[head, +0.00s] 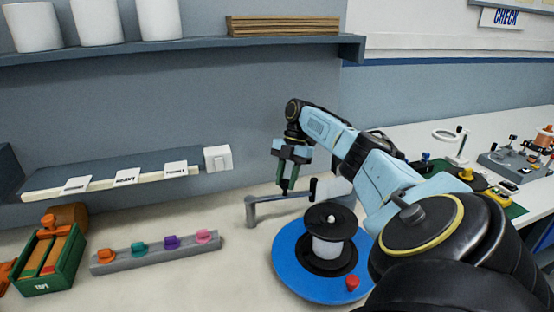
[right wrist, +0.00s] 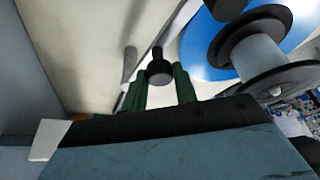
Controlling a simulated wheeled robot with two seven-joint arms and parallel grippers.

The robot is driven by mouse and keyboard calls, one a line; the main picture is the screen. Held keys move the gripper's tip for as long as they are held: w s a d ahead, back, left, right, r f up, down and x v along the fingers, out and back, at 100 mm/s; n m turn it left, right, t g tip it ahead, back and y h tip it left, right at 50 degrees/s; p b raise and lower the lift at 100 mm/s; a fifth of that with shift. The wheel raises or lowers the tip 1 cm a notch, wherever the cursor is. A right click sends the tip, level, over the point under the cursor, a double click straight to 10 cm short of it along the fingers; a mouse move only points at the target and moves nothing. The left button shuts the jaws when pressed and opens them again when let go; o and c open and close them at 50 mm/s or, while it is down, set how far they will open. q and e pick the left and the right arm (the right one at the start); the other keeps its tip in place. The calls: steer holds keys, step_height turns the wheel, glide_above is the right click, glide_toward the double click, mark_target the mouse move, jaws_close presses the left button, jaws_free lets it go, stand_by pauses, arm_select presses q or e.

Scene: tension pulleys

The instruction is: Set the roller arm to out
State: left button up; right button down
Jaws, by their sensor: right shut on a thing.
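The roller arm (head: 278,198) is a grey bar on a short post at the left of the blue disc (head: 289,252), with a dark upright part at its right end. My right gripper (head: 287,188) reaches down over the bar, its green fingers pointing down. In the right wrist view the green fingers (right wrist: 160,88) stand on both sides of a round black knob (right wrist: 159,71) and are shut on it. A black spool with a white core (head: 327,249) stands on the disc, just right of the arm. My left gripper is out of view.
A red knob (head: 352,282) sits on the disc's front edge. A grey rail with coloured pegs (head: 155,252) and a green box (head: 50,258) lie to the left. A labelled shelf (head: 110,178) is behind them. The bench between rail and disc is clear.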

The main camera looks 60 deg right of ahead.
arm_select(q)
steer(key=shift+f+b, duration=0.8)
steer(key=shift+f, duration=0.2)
arm_select(e)
steer(key=shift+w+d+n, duration=0.4)
steer(key=shift+w+n, duration=0.05)
steer(key=shift+n, duration=0.15)
steer(key=c, duration=1.1)
jaws_free()
steer(key=shift+g, duration=0.3)
